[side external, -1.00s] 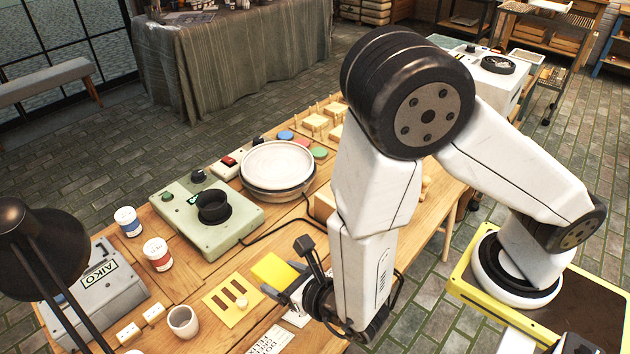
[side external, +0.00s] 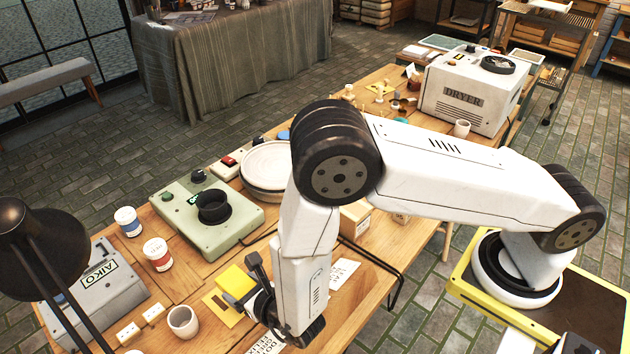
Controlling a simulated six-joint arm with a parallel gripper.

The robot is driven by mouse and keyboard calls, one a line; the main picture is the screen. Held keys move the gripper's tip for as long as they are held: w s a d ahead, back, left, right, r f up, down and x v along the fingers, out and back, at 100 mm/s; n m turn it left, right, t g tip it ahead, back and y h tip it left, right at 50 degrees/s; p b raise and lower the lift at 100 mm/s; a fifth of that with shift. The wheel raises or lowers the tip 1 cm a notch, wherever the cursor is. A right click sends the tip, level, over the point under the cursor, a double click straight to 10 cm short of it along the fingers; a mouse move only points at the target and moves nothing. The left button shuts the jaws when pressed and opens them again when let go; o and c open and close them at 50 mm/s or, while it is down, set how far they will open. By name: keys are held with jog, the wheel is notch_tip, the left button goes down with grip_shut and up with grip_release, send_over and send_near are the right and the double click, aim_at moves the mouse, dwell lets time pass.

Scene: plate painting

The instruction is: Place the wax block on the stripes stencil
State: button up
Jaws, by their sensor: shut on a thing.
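The stripes stencil (side external: 213,301) is a flat yellow sheet on the wooden table.
A grey cup (side external: 183,322) stands in front of the stencil. Two paint jars, one blue-banded (side external: 128,221) and one red-banded (side external: 158,254), stand to the left. A grey AIKO box (side external: 97,298) is at far left.

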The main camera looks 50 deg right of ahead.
jog(key=shift+w+a+f, duration=0.1)
jog(key=shift+w+f, duration=0.15)
jog(key=shift+f, duration=1.55)
jog(key=shift+f, duration=0.15)
jog(key=o, duration=1.1)
jog(key=shift+o, duration=0.2)
jog(key=shift+v, duration=6.05)
